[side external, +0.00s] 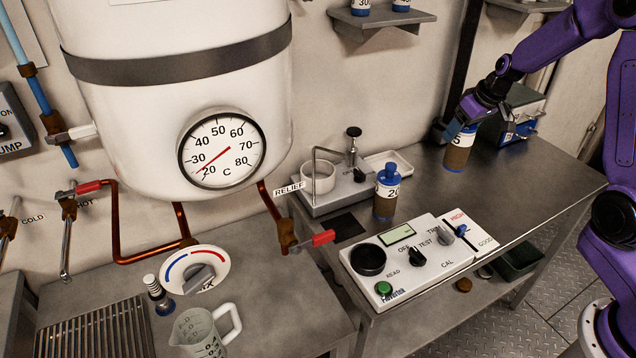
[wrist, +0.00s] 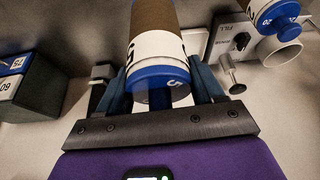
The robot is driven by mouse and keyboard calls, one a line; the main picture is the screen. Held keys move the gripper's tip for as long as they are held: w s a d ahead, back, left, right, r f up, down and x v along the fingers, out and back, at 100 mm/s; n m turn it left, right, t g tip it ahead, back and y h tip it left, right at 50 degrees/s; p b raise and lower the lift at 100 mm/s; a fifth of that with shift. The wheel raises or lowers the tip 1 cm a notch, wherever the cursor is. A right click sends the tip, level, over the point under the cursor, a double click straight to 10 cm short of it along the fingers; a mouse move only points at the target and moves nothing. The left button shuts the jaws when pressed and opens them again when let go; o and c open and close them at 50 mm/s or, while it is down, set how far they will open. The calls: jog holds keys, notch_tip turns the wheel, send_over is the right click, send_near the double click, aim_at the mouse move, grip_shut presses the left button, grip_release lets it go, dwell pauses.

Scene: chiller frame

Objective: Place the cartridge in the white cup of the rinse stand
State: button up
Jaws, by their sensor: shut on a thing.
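My gripper (side external: 480,108) is shut on a cartridge (side external: 459,150) with a blue top, a white band marked 5 and a brown body. The cartridge hangs roughly upright over the right part of the steel bench; I cannot tell whether its base touches the bench. In the wrist view the cartridge (wrist: 158,48) sits between both fingers (wrist: 160,88). The rinse stand (side external: 345,196) is at the back left of the bench, well left of my gripper. Its white cup (side external: 318,178) looks empty, under a bent thin pipe.
A second blue-capped cartridge (side external: 386,192), marked 20, stands right of the rinse stand. A tester box (side external: 415,262) lies in front. A dark box (side external: 518,112) is behind my gripper. Bare bench (side external: 505,195) lies between the held cartridge and the tester.

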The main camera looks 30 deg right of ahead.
jog(key=w+a+n+y, duration=0.1)
jog(key=w+a, duration=0.5)
jog(key=a, duration=0.5)
jog(key=w+a+n, duration=0.2)
jog(key=w+a, duration=0.4)
jog(key=a, duration=0.4)
jog(key=w+a+n+y, duration=0.1)
jog(key=w+a, duration=0.5)
jog(key=a, duration=0.5)
notch_tip(320, 180, down, 7)
jog(key=shift+s+d+r, duration=0.2)
jog(key=shift+s, duration=0.05)
jog(key=shift+f, duration=0.15)
jog(key=o, duration=1.2)
jog(key=shift+o, duration=0.2)
